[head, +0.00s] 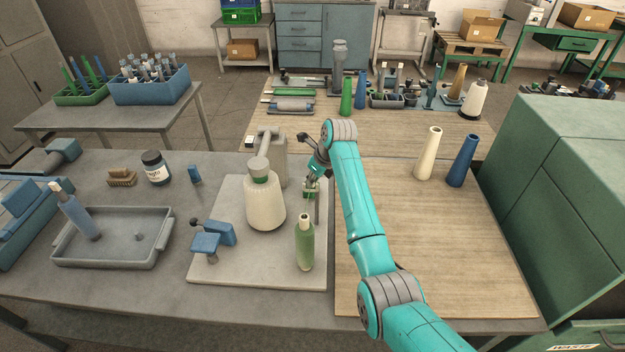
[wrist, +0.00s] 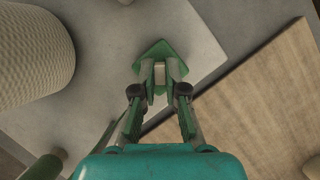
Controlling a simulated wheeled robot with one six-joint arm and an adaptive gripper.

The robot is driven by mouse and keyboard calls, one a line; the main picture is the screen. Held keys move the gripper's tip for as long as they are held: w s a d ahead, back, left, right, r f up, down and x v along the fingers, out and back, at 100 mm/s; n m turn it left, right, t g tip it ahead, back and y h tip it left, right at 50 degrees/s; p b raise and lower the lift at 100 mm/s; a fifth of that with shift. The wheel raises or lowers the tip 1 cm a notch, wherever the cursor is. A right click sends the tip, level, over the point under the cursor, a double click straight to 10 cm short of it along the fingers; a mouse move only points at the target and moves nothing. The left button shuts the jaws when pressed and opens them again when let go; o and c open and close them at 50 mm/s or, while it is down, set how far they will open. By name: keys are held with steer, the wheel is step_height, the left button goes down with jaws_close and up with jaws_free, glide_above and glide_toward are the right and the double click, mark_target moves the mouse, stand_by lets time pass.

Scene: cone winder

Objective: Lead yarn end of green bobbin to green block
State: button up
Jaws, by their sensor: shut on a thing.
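The green bobbin (head: 304,245) stands upright near the front right of the pale board. Part of a green shape, likely this bobbin, shows at the lower left of the wrist view (wrist: 42,168). The green block (head: 311,189) is on the board behind it, partly hidden by my gripper; it also shows in the wrist view (wrist: 152,55). My gripper (head: 313,180) is over the block, its fingertips (wrist: 160,72) shut on a small pale piece, seemingly the yarn end (wrist: 160,76). I cannot tell whether that piece touches the block. No yarn strand is clearly visible.
A large cream cone (head: 265,200) stands left of my gripper, before a grey machine post (head: 272,150). Blue clamp parts (head: 207,244) lie at the board's left. A grey tray (head: 112,252) holds a blue bobbin (head: 75,212). The wooden mat (head: 450,270) at right is clear in front.

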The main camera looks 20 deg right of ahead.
steer(key=shift+f, duration=0.1)
stand_by(0.3)
steer(key=o, duration=0.7)
steer(key=shift+o, duration=0.5)
steer(key=o, duration=0.4)
steer(key=shift+r, duration=3.55)
